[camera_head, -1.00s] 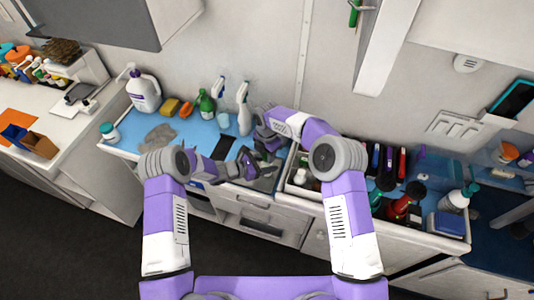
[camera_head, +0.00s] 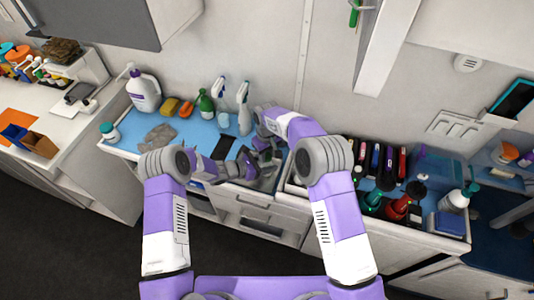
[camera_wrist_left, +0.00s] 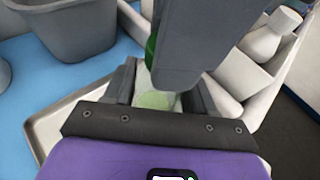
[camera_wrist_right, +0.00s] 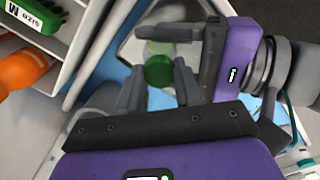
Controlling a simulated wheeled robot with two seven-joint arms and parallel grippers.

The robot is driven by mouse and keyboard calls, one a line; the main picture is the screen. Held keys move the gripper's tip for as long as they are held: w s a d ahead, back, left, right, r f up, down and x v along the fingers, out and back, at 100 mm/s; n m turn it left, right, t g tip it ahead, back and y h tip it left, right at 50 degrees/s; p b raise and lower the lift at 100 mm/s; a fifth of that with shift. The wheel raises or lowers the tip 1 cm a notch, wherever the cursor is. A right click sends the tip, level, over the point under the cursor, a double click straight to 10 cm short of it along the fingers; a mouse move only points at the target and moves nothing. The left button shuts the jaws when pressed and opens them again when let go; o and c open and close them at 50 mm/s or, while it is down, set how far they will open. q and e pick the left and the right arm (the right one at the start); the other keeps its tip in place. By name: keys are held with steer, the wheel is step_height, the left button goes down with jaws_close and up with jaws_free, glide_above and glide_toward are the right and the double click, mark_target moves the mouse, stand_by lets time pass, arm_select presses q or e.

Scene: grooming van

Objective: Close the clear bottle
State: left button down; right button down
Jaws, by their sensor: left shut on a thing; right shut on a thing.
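The clear bottle (camera_wrist_left: 155,98) with pale green contents stands between the fingers of my left gripper (camera_wrist_left: 158,92) in the left wrist view. My left gripper is shut on it. A green cap (camera_wrist_right: 158,70) shows between the fingers of my right gripper (camera_wrist_right: 158,85) in the right wrist view, and that gripper is shut on it. The cap is over the bottle's top; whether it is seated on the thread I cannot tell. The cap's edge also shows in the left wrist view (camera_wrist_left: 150,50), partly hidden by the right gripper. In the head view my arms mostly hide the bottle.
A white jug (camera_head: 143,92), a yellow sponge (camera_head: 169,106), a green spray bottle (camera_head: 205,104) and a white spray bottle (camera_head: 244,110) stand along the back. A grey cloth (camera_head: 159,138) lies on the blue mat. An organizer with several bottles, one red (camera_head: 397,208), is at right.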

steer(key=c, duration=0.7)
jaws_free()
steer(key=shift+r, duration=0.1)
step_height(320, 180, up, 12)
steer(key=shift+f, duration=0.1)
arm_select(q)
steer(key=shift+c, duration=1.4)
jaws_free()
